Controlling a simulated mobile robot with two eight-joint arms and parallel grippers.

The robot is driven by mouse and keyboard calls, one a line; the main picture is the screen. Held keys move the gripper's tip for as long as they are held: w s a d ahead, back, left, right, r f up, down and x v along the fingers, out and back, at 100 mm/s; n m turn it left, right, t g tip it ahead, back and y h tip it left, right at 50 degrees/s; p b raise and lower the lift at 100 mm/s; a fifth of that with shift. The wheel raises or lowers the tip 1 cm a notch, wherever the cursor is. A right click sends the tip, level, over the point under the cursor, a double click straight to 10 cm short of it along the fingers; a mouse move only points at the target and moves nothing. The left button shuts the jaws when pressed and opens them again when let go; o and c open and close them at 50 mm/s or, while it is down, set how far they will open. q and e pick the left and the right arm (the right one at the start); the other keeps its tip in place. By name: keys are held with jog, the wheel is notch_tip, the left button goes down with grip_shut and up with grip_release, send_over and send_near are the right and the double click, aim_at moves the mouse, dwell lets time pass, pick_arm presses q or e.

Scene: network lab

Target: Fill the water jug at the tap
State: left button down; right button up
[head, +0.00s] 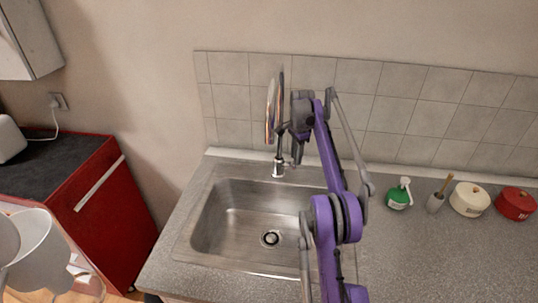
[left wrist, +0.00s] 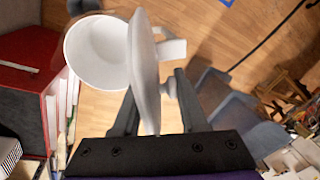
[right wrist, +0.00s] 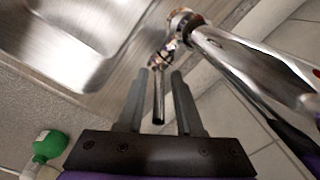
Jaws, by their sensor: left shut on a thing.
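The white jug (head: 40,252) is at the lower left of the head view, away from the sink. In the left wrist view the jug (left wrist: 88,62) shows its round open mouth, and my left gripper (left wrist: 155,95) is shut on it. What is inside the jug cannot be made out. The chrome tap (head: 278,168) stands behind the sink basin (head: 235,220). My right gripper (head: 298,150) is beside the tap. In the right wrist view, the fingers of my right gripper (right wrist: 160,85) are apart, with the tap's thin metal lever (right wrist: 158,105) between them. No water stream is visible.
A red cabinet (head: 110,210) is at the left. Tiled wall (head: 380,80) closes off the back.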

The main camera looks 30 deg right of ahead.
grip_shut()
dwell(1.2)
